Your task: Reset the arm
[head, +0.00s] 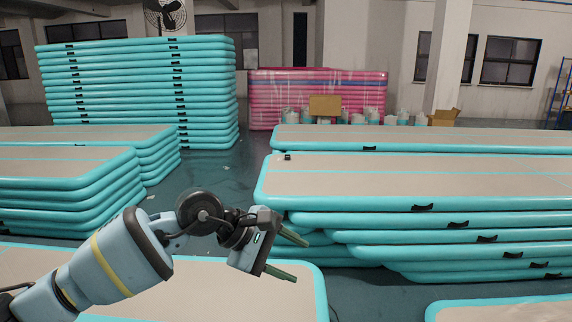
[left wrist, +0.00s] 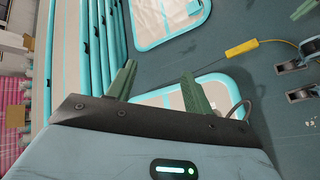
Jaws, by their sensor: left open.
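My left arm comes in from the left in the head view, with its gripper (head: 287,255) at the middle bottom. The gripper is open and empty, its two green fingers apart and pointing right. It is in the air in front of the stacked tracks. The left wrist view also shows the two green fingers (left wrist: 155,85) spread with nothing between them.
Turquoise-edged inflatable tracks lie in a stack at right (head: 420,183), a low stack at left (head: 60,165) and a tall stack behind (head: 140,90). A pink stack (head: 320,95) stands farther back. A single mat (head: 300,285) lies below the gripper. Dark floor (head: 215,175) is free between stacks.

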